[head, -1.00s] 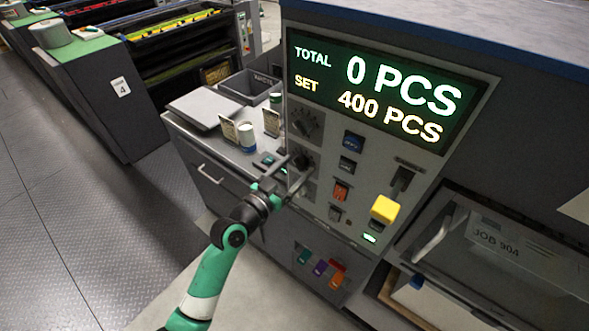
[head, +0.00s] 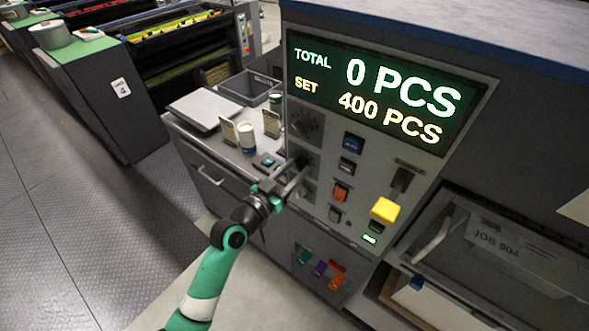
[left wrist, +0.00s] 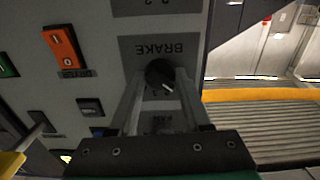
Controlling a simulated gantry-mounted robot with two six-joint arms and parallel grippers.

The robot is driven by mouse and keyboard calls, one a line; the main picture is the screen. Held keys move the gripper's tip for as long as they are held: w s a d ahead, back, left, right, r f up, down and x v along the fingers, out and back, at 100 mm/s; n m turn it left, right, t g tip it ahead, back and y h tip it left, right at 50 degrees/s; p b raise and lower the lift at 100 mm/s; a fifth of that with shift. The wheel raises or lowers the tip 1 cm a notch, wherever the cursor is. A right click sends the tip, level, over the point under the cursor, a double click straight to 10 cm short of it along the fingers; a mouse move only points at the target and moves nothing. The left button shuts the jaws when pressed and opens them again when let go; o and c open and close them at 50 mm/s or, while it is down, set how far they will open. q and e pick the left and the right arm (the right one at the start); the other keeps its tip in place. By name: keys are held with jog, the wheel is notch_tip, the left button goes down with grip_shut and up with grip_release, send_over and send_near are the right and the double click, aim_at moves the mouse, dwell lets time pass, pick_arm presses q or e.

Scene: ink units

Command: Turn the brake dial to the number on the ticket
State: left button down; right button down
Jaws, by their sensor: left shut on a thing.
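The brake dial (left wrist: 158,72) is a round black knob with a white pointer line, under the label BRAKE (left wrist: 158,48), which appears upside down in the left wrist view. My left gripper (head: 302,166) reaches the console's left side, its two fingers on either side of the dial and shut on it. In the head view the fingers hide most of this dial. A sheet marked JOB 904 (head: 497,238) shows at the right; I cannot tell whether it is the ticket. Small standing cards (head: 228,132) are on the side counter, their print unreadable. My right gripper is not in view.
The console display (head: 385,90) reads TOTAL 0 PCS and SET 400 PCS. Another dial (head: 305,124) sits just above the gripper.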

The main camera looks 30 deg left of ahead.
pick_arm(q)
jog(key=shift+n+p, duration=0.65)
jog(key=shift+n, duration=1.95)
jog(key=shift+c, duration=1.8)
grip_release()
jog(key=shift+s, duration=0.1)
jog(key=shift+s, duration=0.4)
jog(key=s, duration=1)
jog(key=shift+s+a+p, duration=0.25)
jog(key=shift+s+p, duration=0.05)
jog(key=shift+p, duration=0.05)
